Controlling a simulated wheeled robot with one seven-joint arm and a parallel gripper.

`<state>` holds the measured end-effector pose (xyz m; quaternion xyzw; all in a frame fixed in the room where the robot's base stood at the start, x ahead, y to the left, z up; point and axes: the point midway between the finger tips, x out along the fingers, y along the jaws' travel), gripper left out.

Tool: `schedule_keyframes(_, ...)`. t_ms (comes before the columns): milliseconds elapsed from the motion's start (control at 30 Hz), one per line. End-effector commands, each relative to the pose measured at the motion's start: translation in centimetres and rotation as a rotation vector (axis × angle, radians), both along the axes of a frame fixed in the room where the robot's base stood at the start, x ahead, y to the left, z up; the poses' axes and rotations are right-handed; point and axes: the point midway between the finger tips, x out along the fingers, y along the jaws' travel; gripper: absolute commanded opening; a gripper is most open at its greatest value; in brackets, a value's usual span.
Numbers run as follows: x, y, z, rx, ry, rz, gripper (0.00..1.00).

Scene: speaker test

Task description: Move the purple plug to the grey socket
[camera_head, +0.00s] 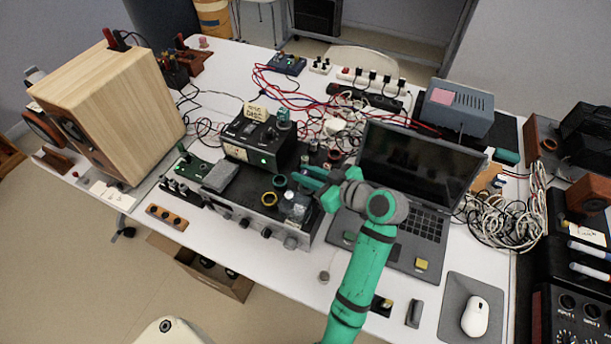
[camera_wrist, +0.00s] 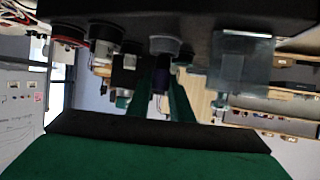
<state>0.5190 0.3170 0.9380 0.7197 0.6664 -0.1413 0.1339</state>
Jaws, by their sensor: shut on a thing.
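My gripper (camera_head: 308,177) is over the right part of a flat grey and black unit (camera_head: 245,210), left of the laptop. In the wrist view my two green fingers (camera_wrist: 161,105) are shut on the purple plug (camera_wrist: 160,78), a small dark purple piece between them. A grey round part (camera_wrist: 165,44) shows just above the plug in that view, on the edge of a dark body. I cannot tell whether it is the grey socket, or whether the plug touches it. The plug cannot be made out clearly in the head view.
A black box with a green light (camera_head: 262,138) stands behind the flat unit. The open laptop (camera_head: 420,180) is close on the right, a wooden speaker (camera_head: 112,108) far left. Red and black cables crowd the back.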

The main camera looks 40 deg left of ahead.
Motion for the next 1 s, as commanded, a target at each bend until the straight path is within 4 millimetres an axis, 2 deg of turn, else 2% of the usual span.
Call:
schedule_keyframes(100,0.0,0.0,-1.1,0.0,0.001,0.001,0.0)
schedule_keyframes(267,0.0,0.0,-1.1,0.0,-0.001,0.001,0.0)
schedule_keyframes(300,0.0,0.1,-1.1,0.0,-0.001,0.001,0.22)
schedule_keyframes(367,0.0,0.1,-1.1,0.0,-0.001,0.001,0.36)
schedule_keyframes(400,0.0,0.1,-1.1,0.0,-0.001,0.001,0.38)
schedule_keyframes(767,0.0,-0.5,-0.9,0.0,0.0,-0.002,0.38)
schedule_keyframes(867,0.0,-1.5,-0.5,0.0,-0.001,-0.005,0.38)
schedule_keyframes(1000,-0.1,-3.9,0.5,0.0,-0.001,-0.006,0.38)
